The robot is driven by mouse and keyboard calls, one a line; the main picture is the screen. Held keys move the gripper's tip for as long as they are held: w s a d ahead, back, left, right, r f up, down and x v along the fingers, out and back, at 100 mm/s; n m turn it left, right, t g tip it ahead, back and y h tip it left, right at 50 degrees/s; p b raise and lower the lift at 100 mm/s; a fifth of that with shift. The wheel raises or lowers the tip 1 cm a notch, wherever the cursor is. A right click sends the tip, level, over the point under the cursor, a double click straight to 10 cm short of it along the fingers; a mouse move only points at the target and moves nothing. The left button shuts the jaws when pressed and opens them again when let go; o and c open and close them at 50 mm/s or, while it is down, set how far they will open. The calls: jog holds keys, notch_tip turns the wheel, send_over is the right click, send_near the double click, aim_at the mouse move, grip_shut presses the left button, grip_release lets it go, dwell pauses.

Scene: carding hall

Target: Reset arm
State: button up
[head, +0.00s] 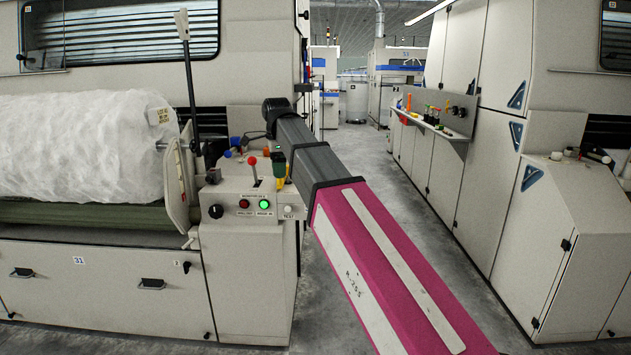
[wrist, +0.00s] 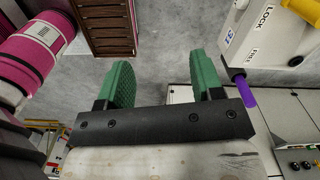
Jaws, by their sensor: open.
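My gripper (wrist: 160,70) shows in the wrist view with its two green ribbed fingers well apart and nothing between them. Grey floor shows behind the fingers. My magenta and dark grey arm (head: 318,152) reaches across the head view from the lower right to beside the machine's control box. In the head view the gripper is mostly hidden behind the arm, and I cannot make out its fingers for certain.
The control box (head: 240,285) carries a red-knobbed lever (head: 252,161), a green lamp (head: 264,204) and a red lamp (head: 243,204). A white fibre roll (head: 75,145) lies left. A LOCK/FREE-marked housing (wrist: 265,30) and purple rod (wrist: 243,90) are near the gripper. The aisle (head: 345,150) is clear.

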jog(key=s+d+f+n, duration=0.1)
jog(key=d+f+n, duration=0.3)
jog(key=f, duration=0.5)
jog(key=d+f+n, duration=0.1)
jog(key=d+f, duration=0.6)
jog(key=f, duration=0.1)
jog(key=s+d+f+n, duration=0.1)
jog(key=d+f+n, duration=0.3)
jog(key=f, duration=0.5)
jog(key=s+d+f+n, duration=0.3)
jog(key=s+d+f, duration=0.2)
jog(key=d+f, duration=0.2)
jog(key=s+d+f+n, duration=0.3)
jog(key=s+d+f, duration=0.3)
jog(key=f, duration=0.5)
jog(key=shift+d+f+n, duration=0.25)
jog(key=shift+d+n, duration=0.15)
jog(key=shift+d, duration=0.75)
jog(key=shift+s, duration=0.1)
